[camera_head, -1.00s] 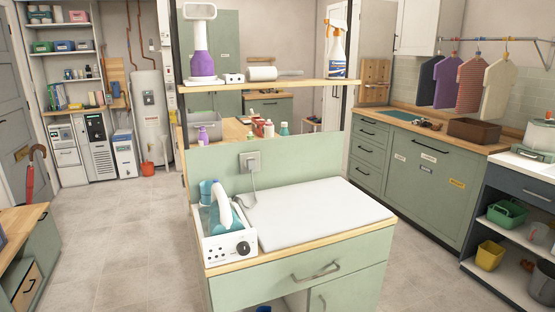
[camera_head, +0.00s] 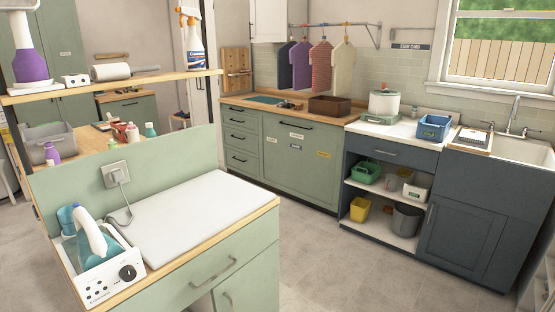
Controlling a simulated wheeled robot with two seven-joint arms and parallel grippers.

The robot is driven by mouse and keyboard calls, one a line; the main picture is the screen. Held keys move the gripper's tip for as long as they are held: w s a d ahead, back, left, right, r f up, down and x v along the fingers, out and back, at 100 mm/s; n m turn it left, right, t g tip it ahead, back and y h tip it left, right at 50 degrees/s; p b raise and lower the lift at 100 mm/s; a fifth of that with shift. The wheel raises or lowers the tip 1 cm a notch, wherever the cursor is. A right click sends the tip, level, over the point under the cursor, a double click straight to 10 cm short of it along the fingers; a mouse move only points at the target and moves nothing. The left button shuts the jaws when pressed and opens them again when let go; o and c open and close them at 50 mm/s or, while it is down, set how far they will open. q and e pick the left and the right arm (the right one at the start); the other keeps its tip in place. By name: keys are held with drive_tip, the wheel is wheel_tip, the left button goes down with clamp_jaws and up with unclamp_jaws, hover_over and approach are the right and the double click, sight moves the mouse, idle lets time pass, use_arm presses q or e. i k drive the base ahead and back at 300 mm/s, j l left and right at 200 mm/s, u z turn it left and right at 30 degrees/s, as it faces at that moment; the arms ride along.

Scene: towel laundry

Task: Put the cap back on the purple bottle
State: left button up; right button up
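A small purple bottle (camera_head: 52,153) stands on the wooden counter behind the green panel, at the left of the view, beside a grey bin. It is too small to tell whether it has a cap. A larger purple container with a white top (camera_head: 29,62) stands on the upper wooden shelf at the far left, partly cut off by the frame. I cannot make out a loose cap. Neither of my grippers is in view.
An ironing station (camera_head: 180,222) with a steam iron (camera_head: 92,240) fills the front left. A grey bin (camera_head: 44,136) and small bottles stand behind its panel. A dark blue sink cabinet (camera_head: 465,232) is at the right. Floor (camera_head: 345,262) between them is clear.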

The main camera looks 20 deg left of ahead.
sight(52, 157)
drive_tip(key=i+j, duration=0.1)
drive_tip(key=j, duration=6.55)
